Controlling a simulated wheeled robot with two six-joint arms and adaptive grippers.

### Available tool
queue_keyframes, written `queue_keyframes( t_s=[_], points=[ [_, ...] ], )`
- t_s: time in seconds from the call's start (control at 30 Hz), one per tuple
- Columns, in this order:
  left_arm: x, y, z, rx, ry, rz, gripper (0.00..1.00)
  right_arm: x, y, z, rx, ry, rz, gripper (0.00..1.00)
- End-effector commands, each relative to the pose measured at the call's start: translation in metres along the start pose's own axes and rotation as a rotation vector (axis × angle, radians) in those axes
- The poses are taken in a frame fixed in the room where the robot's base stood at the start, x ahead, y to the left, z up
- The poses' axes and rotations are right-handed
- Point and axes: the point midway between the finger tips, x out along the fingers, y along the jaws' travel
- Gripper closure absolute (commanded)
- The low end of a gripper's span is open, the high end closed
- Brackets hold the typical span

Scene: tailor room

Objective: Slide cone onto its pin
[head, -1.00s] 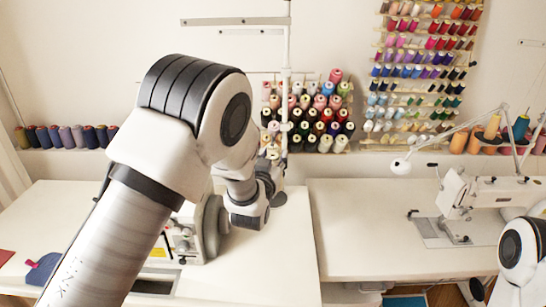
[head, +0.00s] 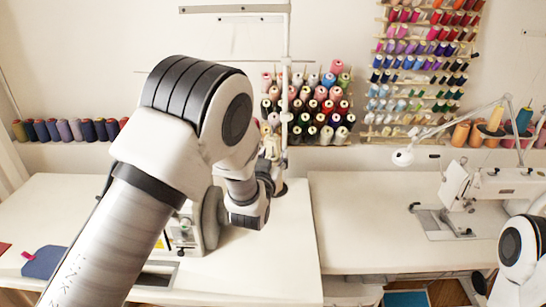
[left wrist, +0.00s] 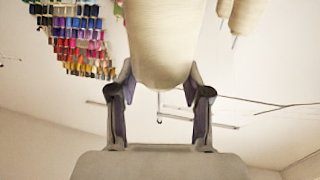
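My left gripper (left wrist: 159,88) has its two fingers pressed against opposite sides of a cream thread cone (left wrist: 160,45) in the left wrist view. The cone fills the space between the fingers and runs out of the top of that picture. In the head view my left arm reaches in to the upright thread stand (head: 285,90) behind the left sewing machine, and my wrist hides most of the gripper. A little cream shows beside the stand pole. The pin for the cone cannot be made out. My right arm shows at the right edge, without a clear gripper.
Other cream cones (left wrist: 243,12) with thin pin ends showing are at the upper right of the wrist view. A rack of many cones (head: 310,110) stands behind the stand. The left white table (head: 275,265) has clear room at its front right.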

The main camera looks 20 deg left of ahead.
Motion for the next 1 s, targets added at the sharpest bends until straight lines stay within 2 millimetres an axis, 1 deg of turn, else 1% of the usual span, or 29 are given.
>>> queue_keyframes(
  t_s=[0.37, 0.47, 0.7, 0.77, 0.87, 1.0],
  points=[
    [-0.002, 0.0, -0.001, 0.0, -0.001, 0.0, 0.26, -0.001, 0.0, 0.0, 0.0, 0.0, 0.0, 0.6],
    [-0.012, 0.001, 0.0, 0.001, -0.002, 0.001, 0.26, -0.001, 0.0, 0.0, 0.0, 0.0, 0.0, 0.6],
    [-0.06, 0.001, -0.001, 0.002, -0.002, 0.001, 0.26, -0.001, 0.0, 0.0, 0.0, 0.0, 0.0, 0.6],
    [-0.068, 0.001, 0.0, 0.003, -0.001, 0.001, 0.26, -0.001, 0.0, 0.0, 0.0, 0.0, 0.0, 0.6],
    [-0.075, 0.0, -0.001, 0.0, 0.0, 0.0, 0.26, -0.001, 0.0, 0.0, 0.0, 0.0, 0.0, 0.6],
    [-0.075, 0.0, -0.001, 0.0, 0.001, 0.0, 0.26, -0.001, 0.0, 0.0, 0.0, 0.0, 0.0, 0.6]
  ],
)
